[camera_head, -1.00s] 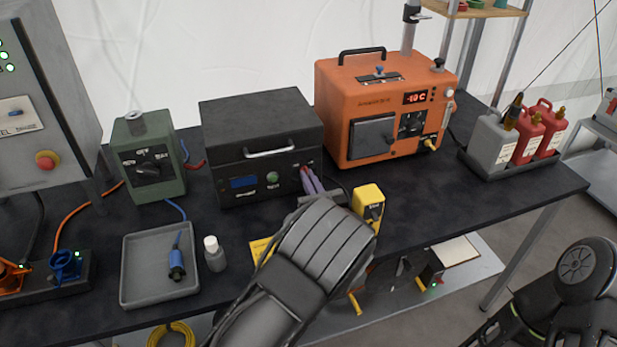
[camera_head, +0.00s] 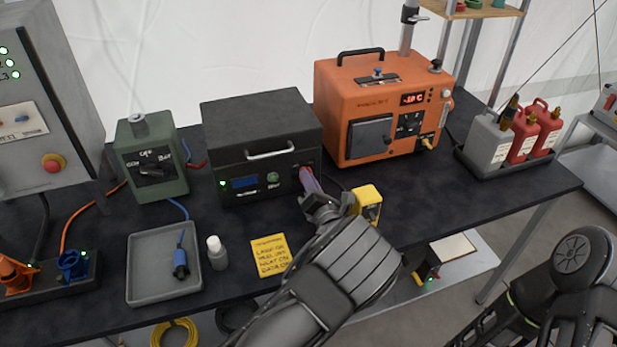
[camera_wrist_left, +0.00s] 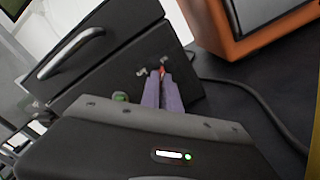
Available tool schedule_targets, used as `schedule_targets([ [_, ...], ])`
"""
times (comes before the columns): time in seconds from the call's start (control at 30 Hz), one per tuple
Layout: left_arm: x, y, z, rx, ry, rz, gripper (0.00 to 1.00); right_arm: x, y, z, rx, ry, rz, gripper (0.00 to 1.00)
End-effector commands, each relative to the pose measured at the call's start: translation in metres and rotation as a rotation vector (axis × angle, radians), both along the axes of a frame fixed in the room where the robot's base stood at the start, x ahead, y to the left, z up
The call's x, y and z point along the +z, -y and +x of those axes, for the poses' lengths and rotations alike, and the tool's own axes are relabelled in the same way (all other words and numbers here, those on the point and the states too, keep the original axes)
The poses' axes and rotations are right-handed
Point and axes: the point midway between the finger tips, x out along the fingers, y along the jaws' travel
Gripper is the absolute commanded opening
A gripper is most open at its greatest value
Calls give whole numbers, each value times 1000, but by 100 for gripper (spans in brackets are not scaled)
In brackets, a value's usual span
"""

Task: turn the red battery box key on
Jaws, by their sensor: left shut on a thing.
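The black battery box (camera_head: 262,150) stands at the back of the table, with a handle, a blue display, a green button and a green light on its front. My left gripper (camera_head: 304,172) reaches the right end of that front from below. In the left wrist view its purple fingers (camera_wrist_left: 161,80) are shut on the red key (camera_wrist_left: 162,71) at the box face. Only a little red shows between the fingertips, so the key's angle cannot be told. My right gripper is not in view; part of my right arm shows at lower right.
An orange case (camera_head: 385,110) stands right of the box and a green switch box (camera_head: 150,160) left. A yellow block (camera_head: 366,203) is close beside my left wrist. A grey tray (camera_head: 163,290), a small bottle (camera_head: 217,253) and a yellow note (camera_head: 270,255) lie in front.

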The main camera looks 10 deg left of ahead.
Motion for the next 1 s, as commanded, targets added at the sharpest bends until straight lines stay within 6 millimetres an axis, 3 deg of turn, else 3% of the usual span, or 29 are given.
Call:
schedule_targets([
  [0.47,-1,0,0,-1,-12,18,0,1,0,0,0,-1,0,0],
  [0.5,-1,0,0,-1,-12,18,7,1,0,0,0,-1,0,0],
  [0.73,-1,0,0,-1,-12,17,26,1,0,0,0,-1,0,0],
  [1.0,0,0,0,0,-11,17,27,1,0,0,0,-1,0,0],
])
